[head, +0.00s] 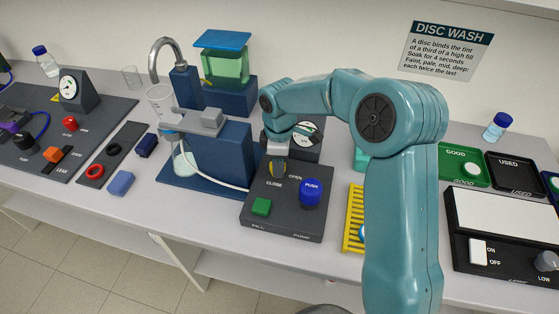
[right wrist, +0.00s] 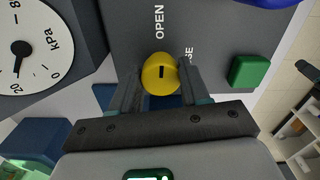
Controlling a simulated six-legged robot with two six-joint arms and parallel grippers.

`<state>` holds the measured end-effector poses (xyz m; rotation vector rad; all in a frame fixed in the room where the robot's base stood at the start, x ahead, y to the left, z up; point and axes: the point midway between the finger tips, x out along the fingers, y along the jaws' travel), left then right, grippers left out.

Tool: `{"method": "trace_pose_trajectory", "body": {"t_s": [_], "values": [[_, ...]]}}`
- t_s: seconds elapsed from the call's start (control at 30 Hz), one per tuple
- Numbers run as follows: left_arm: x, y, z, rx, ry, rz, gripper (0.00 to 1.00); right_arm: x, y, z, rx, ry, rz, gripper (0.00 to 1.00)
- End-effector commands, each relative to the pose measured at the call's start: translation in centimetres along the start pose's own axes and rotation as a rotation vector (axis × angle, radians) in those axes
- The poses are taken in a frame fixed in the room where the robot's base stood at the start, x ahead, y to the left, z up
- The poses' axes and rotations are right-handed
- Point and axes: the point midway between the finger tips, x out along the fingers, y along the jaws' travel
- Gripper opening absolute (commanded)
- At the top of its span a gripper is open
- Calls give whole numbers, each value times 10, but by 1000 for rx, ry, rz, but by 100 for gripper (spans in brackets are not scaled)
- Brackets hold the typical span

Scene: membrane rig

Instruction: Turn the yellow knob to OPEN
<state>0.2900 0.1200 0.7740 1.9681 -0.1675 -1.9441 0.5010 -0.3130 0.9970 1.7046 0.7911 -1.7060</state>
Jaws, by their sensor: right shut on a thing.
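The yellow knob (right wrist: 160,60) sits between the two fingers of my right gripper (right wrist: 160,84) in the right wrist view, with a finger against each side. A short dark mark shows on its face. The word OPEN is printed beyond it, and the CLOSE label is partly hidden by a finger. In the head view my right gripper (head: 278,161) reaches down onto the knob at the back of the dark control panel (head: 288,222), above the CLOSE and OPEN labels; the gripper covers most of the knob. My left gripper is not in view.
A pressure gauge (head: 305,131) stands just behind. A blue stand (head: 225,151) with tubing is at the left. A yellow rack (head: 353,222) is at the right, partly behind my arm.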

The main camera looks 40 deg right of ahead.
Motion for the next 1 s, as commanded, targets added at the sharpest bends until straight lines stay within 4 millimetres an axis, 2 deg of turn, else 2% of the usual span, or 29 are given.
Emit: {"method": "trace_pose_trajectory", "body": {"t_s": [0.3, 0.73, 0.77, 0.8, 0.83, 1.0], "values": [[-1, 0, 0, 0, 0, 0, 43, -3, 2, -2, -72, 8, 9, 15], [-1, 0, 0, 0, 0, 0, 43, -3, 2, -2, -79, 7, 9, 15], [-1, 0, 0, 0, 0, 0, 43, -3, 2, -2, -79, 7, 8, 55], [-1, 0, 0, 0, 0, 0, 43, -2, 2, -2, -79, 6, 8, 68], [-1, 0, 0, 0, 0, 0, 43, -2, 2, -2, -79, 6, 7, 71], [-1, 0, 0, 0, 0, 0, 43, -1, 1, -1, -78, 3, 4, 71]]}}
